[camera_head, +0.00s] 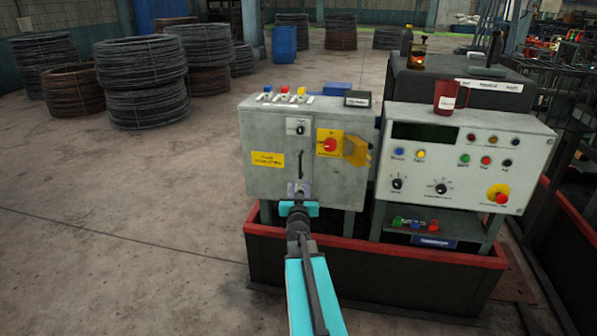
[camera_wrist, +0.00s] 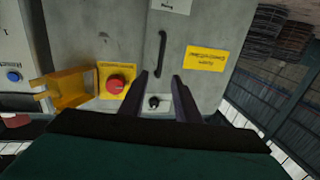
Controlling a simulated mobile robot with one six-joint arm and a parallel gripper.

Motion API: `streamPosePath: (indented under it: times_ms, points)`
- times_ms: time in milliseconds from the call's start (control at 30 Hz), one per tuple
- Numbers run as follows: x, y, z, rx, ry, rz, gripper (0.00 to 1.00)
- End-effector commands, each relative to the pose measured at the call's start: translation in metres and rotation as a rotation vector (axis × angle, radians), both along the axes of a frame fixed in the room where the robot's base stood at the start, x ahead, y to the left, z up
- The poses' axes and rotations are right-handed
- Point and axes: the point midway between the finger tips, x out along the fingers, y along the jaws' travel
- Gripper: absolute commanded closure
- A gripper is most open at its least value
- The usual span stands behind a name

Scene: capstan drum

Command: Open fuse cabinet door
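The grey fuse cabinet (camera_head: 262,183) stands left of centre, its front looking closed. A black vertical handle (camera_head: 300,163) is on its front, and it also shows in the wrist view (camera_wrist: 161,52). Below the handle is a small plate with a black knob (camera_head: 299,188); in the wrist view the knob (camera_wrist: 153,102) shows between my fingertips. My gripper (camera_wrist: 161,82) is open, its two dark fingers pointing at the cabinet front on either side of the knob. I cannot tell whether they touch it. In the head view my gripper (camera_head: 299,196) hides the area below the plate.
A red emergency switch (camera_head: 329,145) with an open yellow cover (camera_head: 356,150) sits right of the handle. A control console (camera_head: 465,165) holding a red mug (camera_head: 446,97) stands to the right. A red-rimmed base (camera_head: 470,258) runs below. The floor at left is clear up to wire coils (camera_head: 140,80).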

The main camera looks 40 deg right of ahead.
Motion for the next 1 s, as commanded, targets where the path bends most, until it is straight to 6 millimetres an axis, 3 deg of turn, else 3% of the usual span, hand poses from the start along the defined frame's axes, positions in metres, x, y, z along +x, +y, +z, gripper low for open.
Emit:
streamPosePath:
  times_ms: [1000]
  points:
    - [0.054,-0.059,0.0,0.0,0.0,-0.001,0.71]
